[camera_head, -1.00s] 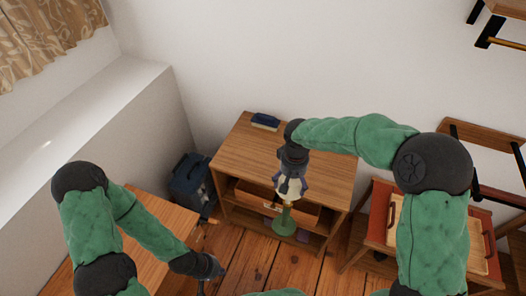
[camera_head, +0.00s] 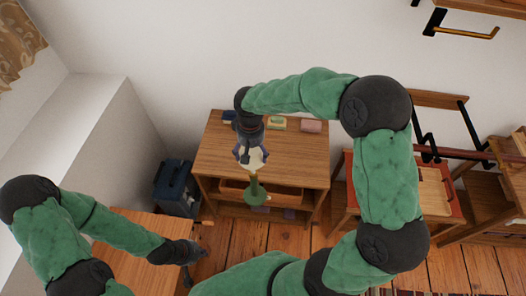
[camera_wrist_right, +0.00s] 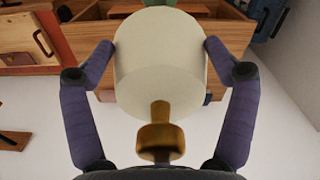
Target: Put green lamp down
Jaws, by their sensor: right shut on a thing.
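The green lamp, with a cream shade (camera_head: 257,158) and a green base (camera_head: 257,195), hangs upright from my right gripper (camera_head: 251,157). The gripper is shut on the shade from above. In the right wrist view the two purple fingers (camera_wrist_right: 162,52) press on either side of the shade (camera_wrist_right: 160,75). The base shows in front of the open shelf of a wooden cabinet (camera_head: 222,155), apart from the cabinet top as far as I can see. My left gripper (camera_head: 188,276) is low at the left, small and dark; its jaws cannot be made out.
On the cabinet top, a dark blue item (camera_head: 229,117), a green-yellow item (camera_head: 277,123) and a pink item (camera_head: 311,126) lie along the back. The front top is clear. A blue bin (camera_head: 175,187) stands left; a red-edged tray table (camera_head: 440,190) stands right.

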